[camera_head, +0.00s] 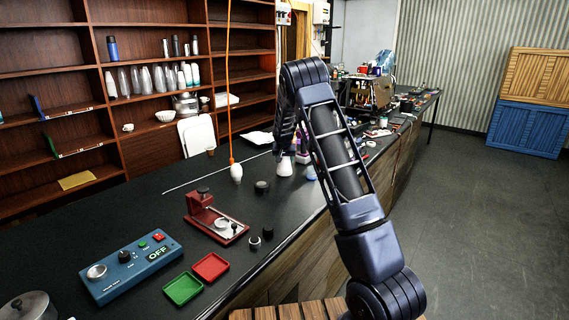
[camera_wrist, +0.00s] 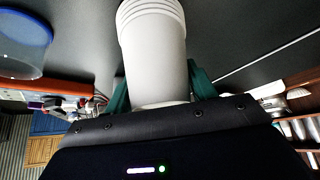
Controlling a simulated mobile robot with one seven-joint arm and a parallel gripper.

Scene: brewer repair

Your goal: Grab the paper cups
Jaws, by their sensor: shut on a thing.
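The white paper cups (camera_wrist: 155,50) form a nested stack, with several rims showing at the top of the wrist view. My gripper (camera_wrist: 161,88) has green fingers on both sides of the stack and is shut on it. In the head view the white cups (camera_head: 284,168) show below my gripper (camera_head: 284,150) at the counter, beside the purple bottle. My arm hides part of this area. I cannot tell whether the cups touch the counter.
A clear container with a blue rim (camera_wrist: 22,45) is close by in the wrist view. A white pear-shaped object on an orange cord (camera_head: 236,173), a dark round knob (camera_head: 262,187) and a red press (camera_head: 215,222) are to the left. A blue control box (camera_head: 125,268) stands nearer.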

